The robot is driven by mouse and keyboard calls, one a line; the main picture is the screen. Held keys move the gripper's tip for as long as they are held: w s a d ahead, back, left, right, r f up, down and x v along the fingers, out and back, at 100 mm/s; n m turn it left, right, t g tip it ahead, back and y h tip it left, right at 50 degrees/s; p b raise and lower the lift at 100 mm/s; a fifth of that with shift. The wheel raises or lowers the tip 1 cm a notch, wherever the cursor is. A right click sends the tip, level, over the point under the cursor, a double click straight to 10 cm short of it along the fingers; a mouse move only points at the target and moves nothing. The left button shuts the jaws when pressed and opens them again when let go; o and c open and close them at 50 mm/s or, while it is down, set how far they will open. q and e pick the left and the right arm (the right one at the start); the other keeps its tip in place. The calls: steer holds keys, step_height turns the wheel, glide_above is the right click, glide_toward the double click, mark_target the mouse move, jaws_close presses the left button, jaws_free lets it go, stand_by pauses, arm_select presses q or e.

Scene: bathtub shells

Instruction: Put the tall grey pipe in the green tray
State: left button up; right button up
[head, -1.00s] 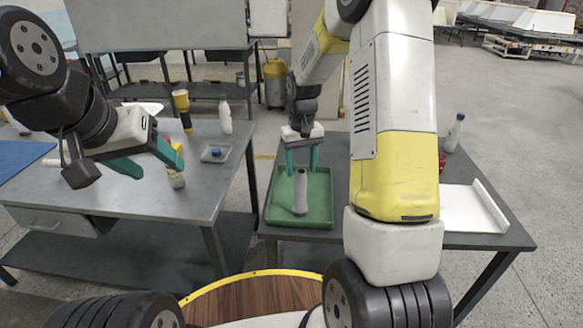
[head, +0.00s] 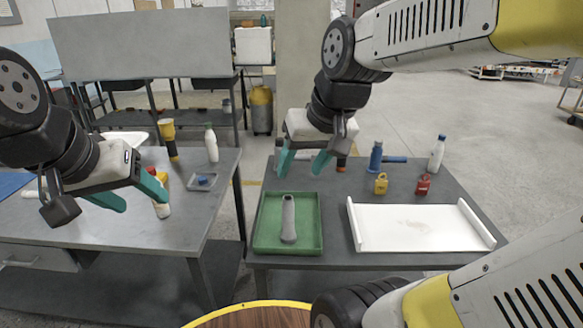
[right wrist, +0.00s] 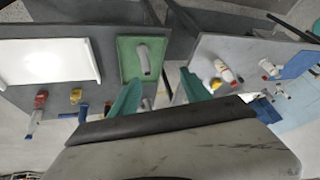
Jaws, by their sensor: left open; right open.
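The tall grey pipe (head: 288,218) lies or stands inside the green tray (head: 262,240) on the right-hand table; its exact posture is hard to tell. It also shows inside the tray in the right wrist view (right wrist: 143,60). My right gripper (head: 303,165) is open and empty, above and behind the tray, clear of the pipe. Its teal fingers show in the right wrist view (right wrist: 160,95) with nothing between them. My left gripper (head: 138,197) is open over the left-hand table, near a white bottle with a yellow part (head: 161,195).
Right of the tray is a white board with raised edges (head: 420,226). Behind it stand a yellow padlock-like item (head: 381,184), a red one (head: 423,185), a blue tool (head: 377,158) and a white bottle (head: 437,154). A small grey tray (head: 203,183) is on the left-hand table (head: 130,232).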

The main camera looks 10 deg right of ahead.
steer(key=shift+s+a+r+t, duration=0.15)
steer(key=shift+s+t, duration=0.1)
steer(key=shift+s, duration=0.75)
steer(key=shift+s+a+t, duration=0.1)
steer(key=shift+s+t, duration=0.15)
steer(key=shift+s, duration=0.7)
